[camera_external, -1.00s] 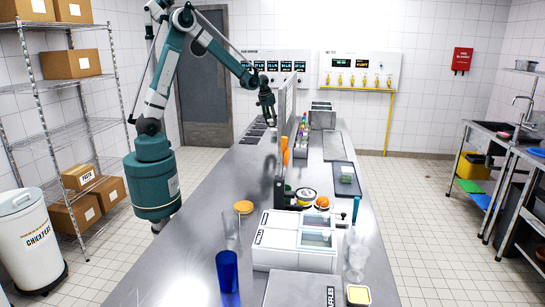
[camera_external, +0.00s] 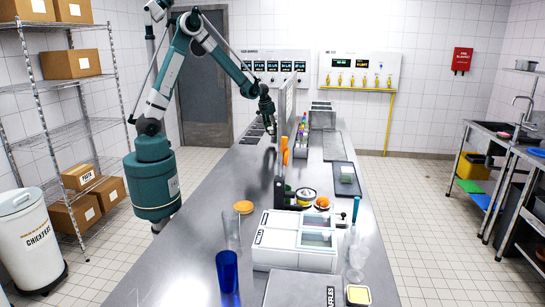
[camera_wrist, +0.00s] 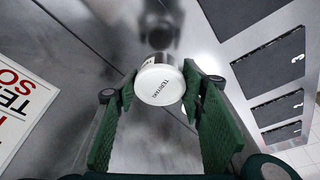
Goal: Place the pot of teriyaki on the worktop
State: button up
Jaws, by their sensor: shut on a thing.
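A dark blurred reflection shows on the steel beyond the pot; I cannot tell whether the pot touches the surface. In the external view my gripper (camera_external: 269,128) is over the left part of the steel worktop (camera_external: 195,262), towards its far end. The pot is too small to make out there.
Dark numbered panels (camera_wrist: 276,108) lie at the right in the wrist view, and a lettered sign (camera_wrist: 20,108) at the left. An upright divider (camera_external: 280,140) stands right of my gripper.

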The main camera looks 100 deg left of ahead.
jog(key=shift+f, duration=0.55)
jog(key=shift+f, duration=1.85)
jog(key=shift+f, duration=0.15)
jog(key=o, duration=0.9)
jog(key=shift+o, duration=0.2)
jog(key=shift+r, duration=0.2)
jog(key=shift+v, duration=5.95)
